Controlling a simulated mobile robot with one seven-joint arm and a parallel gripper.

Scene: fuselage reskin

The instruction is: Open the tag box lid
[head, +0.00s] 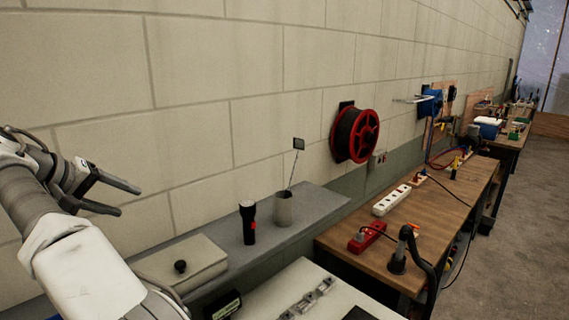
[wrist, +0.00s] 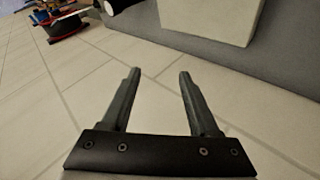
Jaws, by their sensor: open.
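The tag box appears to be the beige box (head: 190,262) with a black knob (head: 180,266) on its flat lid, on the grey ledge at the lower left of the head view. Its lid looks closed. A pale block at the top of the wrist view (wrist: 212,15) looks like the same box; the knob is not visible there. My gripper (head: 128,201) is open and empty, up and to the left of the box in the head view, apart from it. In the wrist view both fingers (wrist: 159,74) are spread against the block wall with nothing between them.
A black flashlight (head: 248,222) and a grey cup (head: 284,208) holding a thin rod with a small square head stand right of the box on the ledge (head: 220,246). The block wall (head: 200,110) rises behind. A red reel (head: 358,136) and wooden bench (head: 420,222) are farther right.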

